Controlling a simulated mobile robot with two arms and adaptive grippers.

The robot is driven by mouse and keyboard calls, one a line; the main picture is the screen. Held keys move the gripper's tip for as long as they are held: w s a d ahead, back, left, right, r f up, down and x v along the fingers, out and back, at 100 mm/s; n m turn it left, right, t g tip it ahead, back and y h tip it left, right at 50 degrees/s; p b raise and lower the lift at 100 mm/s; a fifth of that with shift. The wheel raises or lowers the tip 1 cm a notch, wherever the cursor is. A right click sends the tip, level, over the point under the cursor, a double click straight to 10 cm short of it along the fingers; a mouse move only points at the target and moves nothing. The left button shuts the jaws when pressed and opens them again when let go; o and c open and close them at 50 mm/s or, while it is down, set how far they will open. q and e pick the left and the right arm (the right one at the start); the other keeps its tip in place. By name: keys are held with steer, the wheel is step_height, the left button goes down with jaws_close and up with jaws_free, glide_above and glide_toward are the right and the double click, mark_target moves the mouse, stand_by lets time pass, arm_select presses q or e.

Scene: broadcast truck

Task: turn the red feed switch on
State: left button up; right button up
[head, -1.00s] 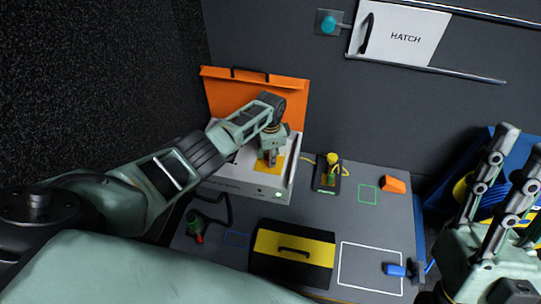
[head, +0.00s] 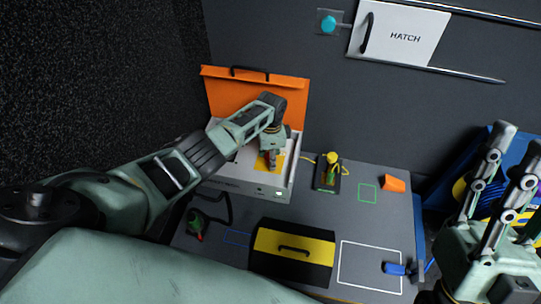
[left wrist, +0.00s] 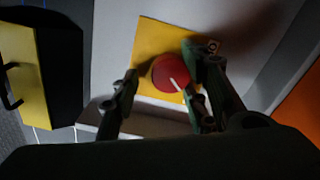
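The red feed switch (left wrist: 171,74) is a round knob with a white pointer line, on a yellow plate (left wrist: 151,40) in the left wrist view. In the head view the yellow plate (head: 287,160) lies on a white case with a raised orange lid. My left gripper (head: 270,166) is over the knob and partly hides it. In the left wrist view the left gripper's fingers (left wrist: 160,94) are apart: one has a gap to the knob, the other is close at its right edge; contact cannot be told. My right gripper (head: 507,168) is open and empty at the right.
The orange lid (head: 228,96) stands behind my left arm. A black case with a yellow band (head: 268,240), a small yellow-and-green device (head: 330,172), an orange block (head: 393,183) and a blue item (head: 395,269) are on the bench. A white hatch (head: 410,37) is on the wall.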

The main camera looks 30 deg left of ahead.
arm_select(q)
steer(key=shift+w+r, duration=0.1)
steer(key=shift+w, duration=0.05)
steer(key=shift+r, duration=0.55)
step_height(320, 180, up, 11)
steer(key=shift+f, duration=0.15)
stand_by(0.3)
